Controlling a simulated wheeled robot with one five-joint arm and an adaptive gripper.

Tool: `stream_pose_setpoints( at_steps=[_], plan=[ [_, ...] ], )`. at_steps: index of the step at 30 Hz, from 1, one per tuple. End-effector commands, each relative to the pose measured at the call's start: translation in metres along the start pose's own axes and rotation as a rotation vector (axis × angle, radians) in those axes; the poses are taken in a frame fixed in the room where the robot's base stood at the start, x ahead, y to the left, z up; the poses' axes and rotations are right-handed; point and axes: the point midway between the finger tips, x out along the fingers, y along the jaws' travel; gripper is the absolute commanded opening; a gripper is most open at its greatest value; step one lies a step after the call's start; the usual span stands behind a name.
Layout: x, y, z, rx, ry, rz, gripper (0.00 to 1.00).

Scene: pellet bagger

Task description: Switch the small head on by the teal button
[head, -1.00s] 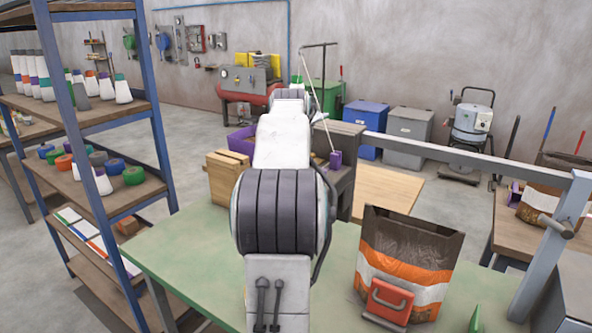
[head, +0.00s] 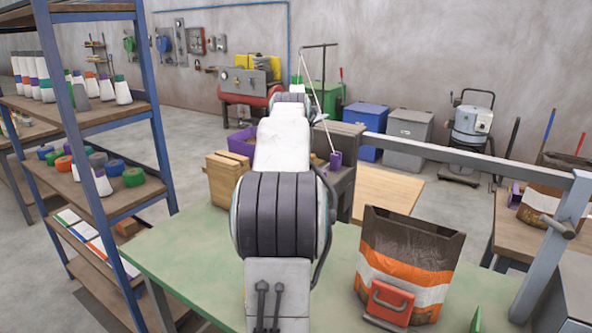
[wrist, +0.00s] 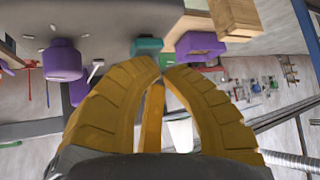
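In the wrist view a small teal block (wrist: 147,46), which looks like the teal button, lies just beyond my fingertips. A gap or contact between them cannot be told. My gripper (wrist: 164,66) has yellow ribbed fingers whose tips come together, with nothing seen between them. A purple knob-like part (wrist: 62,60) is left of the teal block, and a purple block (wrist: 196,46) is right of it. In the head view my arm hides my gripper and the button. The small head cannot be made out clearly.
An orange and brown bag (head: 405,265) with a red clamp-like part (head: 389,302) stands on the green table (head: 185,255). A grey metal frame (head: 440,156) runs along the right. A blue-posted shelf (head: 160,130) with cones and spools stands left. A wooden box (head: 228,178) is beside my arm.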

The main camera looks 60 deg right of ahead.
Motion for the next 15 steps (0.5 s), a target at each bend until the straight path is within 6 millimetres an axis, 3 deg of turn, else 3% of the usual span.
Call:
stream_pose_setpoints(
  at_steps=[15],
  plan=[
    [0.0042,-0.0001,0.0046,0.0,-0.001,0.0,0.0]
  ],
)
